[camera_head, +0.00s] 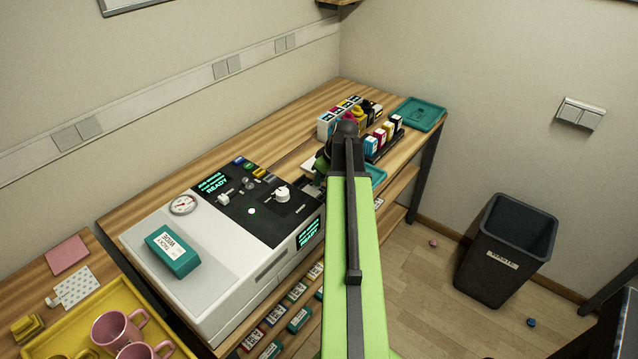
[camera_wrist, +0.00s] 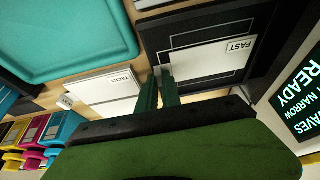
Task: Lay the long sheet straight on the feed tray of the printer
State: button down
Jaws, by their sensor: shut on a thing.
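The printer (camera_head: 265,270) is a white and black machine on the wooden bench, with a lit READY display. In the wrist view, a dark tray with a pale outline (camera_wrist: 165,38), apparently the feed tray, lies beside that display (camera_wrist: 304,96). A white sheet labelled FAST (camera_wrist: 205,60) lies over it, roughly along its outline. My gripper (camera_wrist: 159,76) is shut on the near end of this sheet. Whether the sheet rests flat is unclear. In the head view my gripper is mostly hidden behind my arm, right of the printer.
White sheets labelled TACKY (camera_wrist: 102,92) lie just left of my fingers. A teal tray (camera_wrist: 65,35) is beyond them. A teal box (camera_head: 173,252) sits on the printer. A black bin (camera_head: 506,250) stands on the floor.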

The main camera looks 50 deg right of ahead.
jog(key=shift+f, duration=0.25)
jog(key=c, duration=1.5)
grip_release()
jog(key=shift+r, duration=0.1)
jog(key=shift+c, duration=0.2)
jog(key=shift+s+r+p, duration=0.1)
jog(key=shift+r+p, duration=0.25)
jog(key=shift+r, duration=0.2)
jog(key=p+v, duration=1)
jog(key=v, duration=0.1)
jog(key=shift+s, duration=0.15)
